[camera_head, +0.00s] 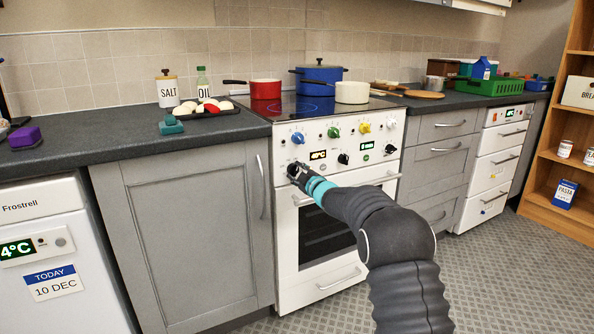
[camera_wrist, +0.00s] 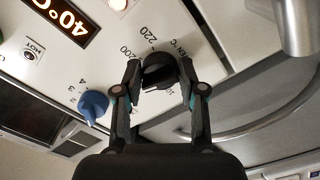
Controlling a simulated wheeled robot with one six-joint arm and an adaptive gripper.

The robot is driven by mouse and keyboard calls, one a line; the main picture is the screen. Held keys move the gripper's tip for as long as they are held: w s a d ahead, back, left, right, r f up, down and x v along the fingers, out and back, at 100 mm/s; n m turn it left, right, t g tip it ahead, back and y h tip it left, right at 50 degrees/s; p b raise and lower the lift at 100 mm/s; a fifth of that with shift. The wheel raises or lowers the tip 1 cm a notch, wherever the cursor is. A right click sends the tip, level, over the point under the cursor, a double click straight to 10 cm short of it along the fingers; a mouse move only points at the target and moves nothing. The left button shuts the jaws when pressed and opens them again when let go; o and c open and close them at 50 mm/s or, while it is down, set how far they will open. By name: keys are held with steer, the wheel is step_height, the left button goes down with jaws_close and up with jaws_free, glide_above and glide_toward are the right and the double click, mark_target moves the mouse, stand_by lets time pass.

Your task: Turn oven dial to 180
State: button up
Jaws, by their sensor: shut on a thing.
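The white oven (camera_head: 285,205) has a front panel with several knobs. The black oven dial (camera_wrist: 158,70) shows in the wrist view, with printed numbers such as 220 and 200 around it. My gripper (camera_wrist: 160,75) is shut on the dial, one finger on each side of it. In the head view my gripper (camera_head: 295,170) is at the lower left of the panel and mostly hides this dial. An orange display (camera_head: 318,155) is just right of it; in the wrist view the display (camera_wrist: 62,18) partly shows, ending in 40°C.
A blue knob (camera_head: 297,138), a green knob (camera_head: 333,132), a yellow knob (camera_head: 364,127) and another black dial (camera_head: 343,159) are close by. The oven door handle (camera_head: 345,190) runs below the panel. A red pot (camera_head: 265,89) and a blue pot (camera_head: 321,78) stand on the hob.

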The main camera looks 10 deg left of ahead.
steer(key=shift+f+m, duration=0.1)
steer(key=shift+m, duration=0.5)
steer(key=o, duration=1.1)
steer(key=shift+s+d, duration=0.3)
steer(key=shift+s, duration=0.2)
steer(key=v, duration=1.1)
steer(key=shift+w, duration=0.1)
